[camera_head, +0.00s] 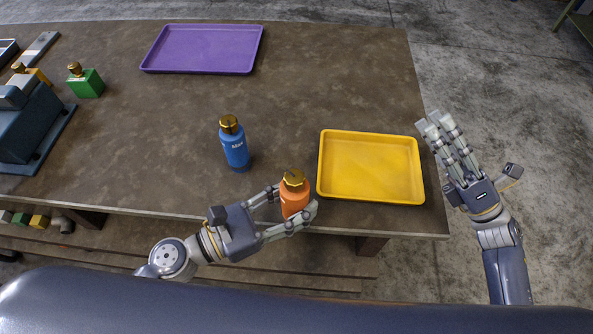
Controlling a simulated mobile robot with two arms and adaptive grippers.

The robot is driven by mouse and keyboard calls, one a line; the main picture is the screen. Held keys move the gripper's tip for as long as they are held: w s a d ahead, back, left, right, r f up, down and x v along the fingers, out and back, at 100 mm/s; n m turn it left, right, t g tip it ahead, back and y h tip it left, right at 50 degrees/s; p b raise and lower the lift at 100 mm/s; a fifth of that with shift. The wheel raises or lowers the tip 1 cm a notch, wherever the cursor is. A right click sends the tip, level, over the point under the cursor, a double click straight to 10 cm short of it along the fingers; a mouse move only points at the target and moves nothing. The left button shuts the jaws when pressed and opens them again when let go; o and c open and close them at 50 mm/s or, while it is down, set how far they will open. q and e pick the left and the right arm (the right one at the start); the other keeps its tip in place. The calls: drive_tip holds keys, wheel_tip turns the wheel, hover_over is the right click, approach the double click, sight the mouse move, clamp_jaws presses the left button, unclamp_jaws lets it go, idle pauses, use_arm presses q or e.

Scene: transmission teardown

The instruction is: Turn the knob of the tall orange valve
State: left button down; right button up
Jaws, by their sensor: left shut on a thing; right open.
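The tall orange valve (292,201) stands near the front edge of the table, with a gold knob (293,179) on top. My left gripper (296,207) is shut on the orange body from the left, its fingers to either side below the knob. The lower part of the valve is partly hidden by the near finger. My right gripper (436,122) is open and empty at the right, beside the table's right edge and to the right of the yellow tray.
A blue bottle-shaped valve (235,151) with a gold top stands left of the orange one. An empty yellow tray (370,200) lies close on its right. A purple tray (203,70) lies at the back. A green block (87,85) and a blue-grey vise-like device (28,125) are at left.

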drive_tip(key=s+a+r+n+g+y, duration=0.2)
drive_tip(key=s+a+n+g+y, duration=0.15)
drive_tip(key=a+n+g, duration=0.35)
drive_tip(key=n+g+h, duration=0.4)
drive_tip(key=n+g, duration=0.4)
drive_tip(key=n, duration=0.2)
approach(297, 175)
drive_tip(key=a, duration=1)
drive_tip(key=shift+w+f, duration=0.2)
drive_tip(key=shift+w, duration=0.15)
drive_tip(key=shift+c, duration=0.2)
drive_tip(key=c, duration=1)
